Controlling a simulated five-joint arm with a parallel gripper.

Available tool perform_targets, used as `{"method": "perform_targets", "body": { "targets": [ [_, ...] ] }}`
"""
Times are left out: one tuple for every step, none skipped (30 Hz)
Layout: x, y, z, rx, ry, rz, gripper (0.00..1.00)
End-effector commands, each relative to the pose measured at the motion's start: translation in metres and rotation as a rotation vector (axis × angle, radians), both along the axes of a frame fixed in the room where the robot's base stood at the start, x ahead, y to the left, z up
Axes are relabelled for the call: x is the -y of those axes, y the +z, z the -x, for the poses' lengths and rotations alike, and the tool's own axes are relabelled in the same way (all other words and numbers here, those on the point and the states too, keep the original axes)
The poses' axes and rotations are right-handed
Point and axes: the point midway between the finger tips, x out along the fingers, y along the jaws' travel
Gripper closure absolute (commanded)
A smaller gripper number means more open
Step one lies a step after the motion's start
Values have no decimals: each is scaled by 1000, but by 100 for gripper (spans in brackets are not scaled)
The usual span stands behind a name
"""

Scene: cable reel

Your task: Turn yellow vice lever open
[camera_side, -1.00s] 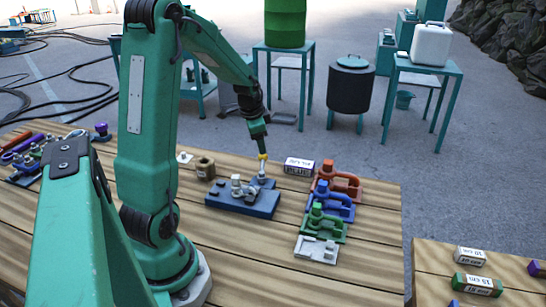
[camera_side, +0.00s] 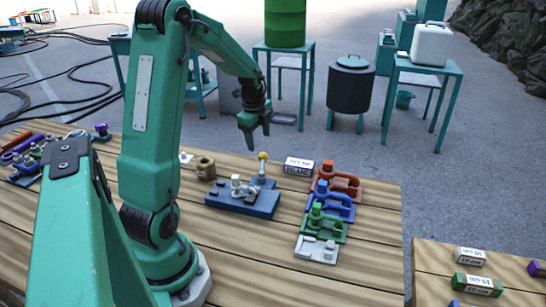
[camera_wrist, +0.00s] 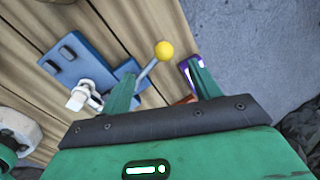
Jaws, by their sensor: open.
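The vice lever (camera_side: 262,168) is a pale rod with a yellow ball on top, standing nearly upright at the back right of a blue vice base (camera_side: 228,203) on the wooden bench. A white-grey clamp part (camera_side: 240,187) sits on the base. My gripper (camera_side: 255,147) is open and empty, above and slightly left of the yellow ball, apart from it. In the wrist view, the yellow ball (camera_wrist: 164,50) shows beyond the gap between my two fingers (camera_wrist: 165,82), with the rod running down left toward the blue base (camera_wrist: 78,62).
A labelled box (camera_side: 299,166) lies right of the lever. Red (camera_side: 338,182), blue (camera_side: 331,206), green (camera_side: 325,227) and white (camera_side: 316,249) fixtures line the bench's right side. A brown nut-like block (camera_side: 205,168) stands left of the vice. The front bench is clear.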

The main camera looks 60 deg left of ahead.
Motion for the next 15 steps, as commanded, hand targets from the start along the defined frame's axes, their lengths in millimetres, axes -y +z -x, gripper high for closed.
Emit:
{"method": "perform_targets", "body": {
  "targets": [
    [0, -2, 0, -1, 0, 0, 38],
    [0, -3, 0, -1, 1, 1, 38],
    [0, -4, -1, -2, 1, 1, 38],
    [0, -6, -1, -1, 1, 2, 38],
    [0, -8, -1, -2, 1, 2, 38],
    [0, -11, -1, -2, 1, 2, 38],
    [-1, -13, -2, -2, 1, 2, 38],
    [-1, -16, -2, -2, 2, 3, 38],
    [-1, -20, -3, -2, 2, 3, 38],
    [-1, -24, -3, -3, 2, 3, 38],
    [-2, -27, -4, -3, 2, 3, 38],
    [-2, -31, -5, -2, 2, 3, 38],
    [-2, -35, -5, -3, 2, 3, 38],
    [-3, -39, -6, -2, 2, 4, 38],
    [-3, -43, -7, -2, 2, 3, 38]
  ]
}}
